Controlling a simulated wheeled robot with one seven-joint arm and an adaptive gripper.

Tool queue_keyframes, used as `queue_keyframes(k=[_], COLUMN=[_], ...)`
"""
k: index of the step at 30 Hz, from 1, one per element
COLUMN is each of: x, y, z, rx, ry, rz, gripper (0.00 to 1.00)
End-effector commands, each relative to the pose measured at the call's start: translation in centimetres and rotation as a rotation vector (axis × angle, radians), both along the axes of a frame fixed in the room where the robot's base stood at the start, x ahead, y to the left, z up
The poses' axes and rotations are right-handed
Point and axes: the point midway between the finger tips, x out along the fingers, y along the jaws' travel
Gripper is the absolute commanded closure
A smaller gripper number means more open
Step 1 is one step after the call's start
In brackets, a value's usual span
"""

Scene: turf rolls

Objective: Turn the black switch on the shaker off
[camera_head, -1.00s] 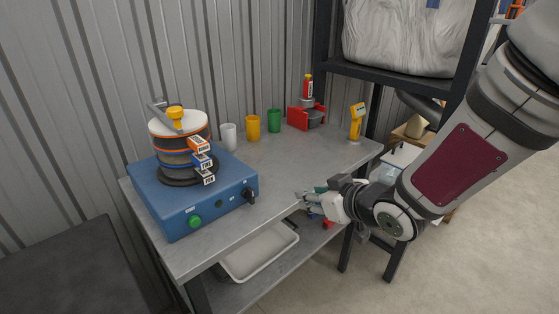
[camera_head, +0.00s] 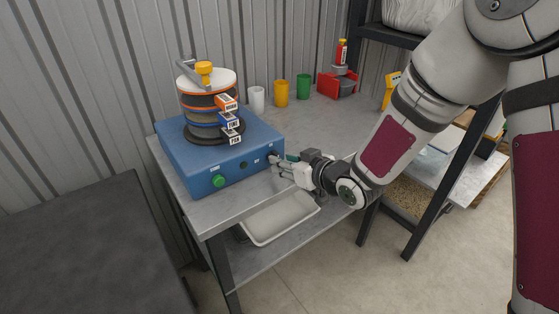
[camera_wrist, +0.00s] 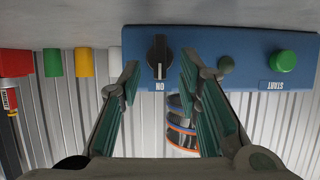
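The blue shaker (camera_head: 190,172) stands on the grey bench with a stack of sieves (camera_head: 208,105) on top. Its black switch (camera_wrist: 157,52) is on the front panel; in the wrist view, which is upside down, its white pointer line faces the "ON" label (camera_wrist: 159,86). In the head view the switch is mostly hidden by my fingers. My gripper (camera_head: 277,166) is at the right end of the front panel. In the wrist view my gripper (camera_wrist: 159,70) is open, one finger on each side of the switch, with a gap visible on both sides.
A green START button (camera_wrist: 283,61) and a small dark round knob (camera_wrist: 225,64) share the panel. White, yellow (camera_head: 281,94) and green cups stand behind, near a red holder (camera_head: 336,86). A white tray (camera_head: 280,218) lies on the lower shelf.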

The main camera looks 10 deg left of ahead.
Motion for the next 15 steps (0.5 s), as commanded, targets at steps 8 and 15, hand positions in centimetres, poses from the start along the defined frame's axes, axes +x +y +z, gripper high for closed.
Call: queue_keyframes(k=[8,15], x=[1.7,1.9], y=[2.0,2.2], z=[-1.1,-1.2], rx=[-0.001,0.0], ry=[0.001,0.0], rz=[0.0,-0.001], gripper=[0.68,0.68])
